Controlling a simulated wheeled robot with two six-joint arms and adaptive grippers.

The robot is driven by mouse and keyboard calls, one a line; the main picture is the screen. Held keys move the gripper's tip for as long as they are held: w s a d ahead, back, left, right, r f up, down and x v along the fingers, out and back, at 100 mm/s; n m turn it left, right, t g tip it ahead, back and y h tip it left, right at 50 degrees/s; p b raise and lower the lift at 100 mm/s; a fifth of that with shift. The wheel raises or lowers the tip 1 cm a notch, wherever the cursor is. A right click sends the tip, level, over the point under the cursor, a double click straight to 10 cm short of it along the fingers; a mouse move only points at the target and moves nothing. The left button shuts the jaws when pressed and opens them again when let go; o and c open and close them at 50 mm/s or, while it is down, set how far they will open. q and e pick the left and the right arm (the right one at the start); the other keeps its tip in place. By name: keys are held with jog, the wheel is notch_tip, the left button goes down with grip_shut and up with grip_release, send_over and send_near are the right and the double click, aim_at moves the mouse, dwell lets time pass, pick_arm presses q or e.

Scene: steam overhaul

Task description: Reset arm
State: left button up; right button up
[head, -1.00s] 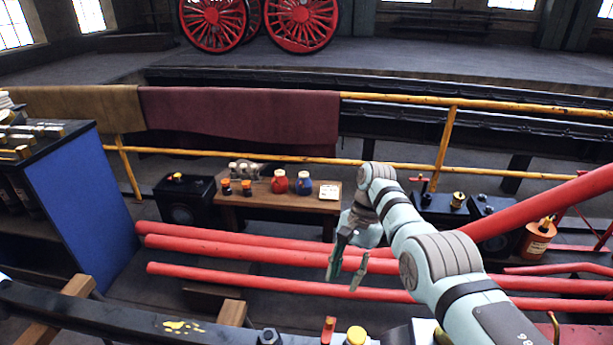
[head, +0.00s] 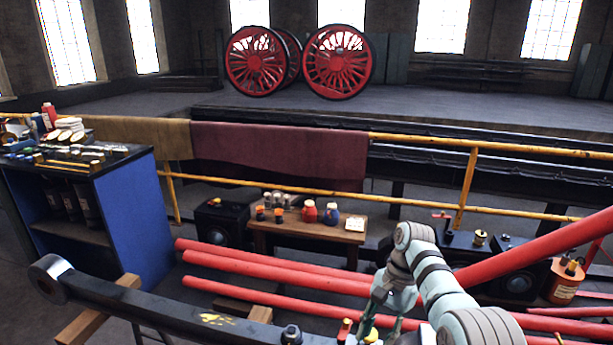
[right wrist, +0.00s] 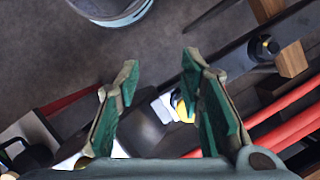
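My right arm comes in from the lower right of the head view, bent at its elbow. Its gripper (head: 381,322) hangs low above the dark bar, partly cut off by the lower picture edge. In the right wrist view the gripper (right wrist: 160,62) has its two green-lined fingers wide apart with nothing held between them. A yellow-topped fitting (right wrist: 182,108) shows beyond the fingers, apart from them as far as I can tell. My left gripper is not in view.
A long dark bar (head: 150,302) crosses the front, resting on wooden blocks (head: 95,315). Red pipes (head: 270,262) lie behind it. A blue cabinet (head: 135,205) stands left, a small wooden table (head: 290,228) behind the pipes, a yellow railing (head: 472,190) farther back.

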jog(key=s+d+f+n+t+h+p, duration=0.15)
jog(key=s+f, duration=0.35)
jog(key=f, duration=0.6)
jog(key=s+d+f+n, duration=0.1)
jog(key=s+d+f, duration=0.3)
jog(key=f, duration=0.7)
jog(key=s+d+f+n+t+h, duration=0.1)
jog(key=s+f, duration=0.5)
jog(key=f, duration=0.4)
jog(key=s+d+f+n, duration=0.1)
jog(key=s+f+n, duration=0.1)
jog(key=s, duration=0.8)
jog(key=s+d+f+n+t+h+p, duration=0.1)
jog(key=s+f, duration=0.3)
jog(key=s, duration=0.5)
jog(key=s+d+f+n, duration=0.3)
jog(key=s, duration=0.7)
jog(key=shift+s+d+f+t, duration=0.15)
jog(key=shift+s+d+t, duration=0.1)
jog(key=shift+s+t, duration=0.1)
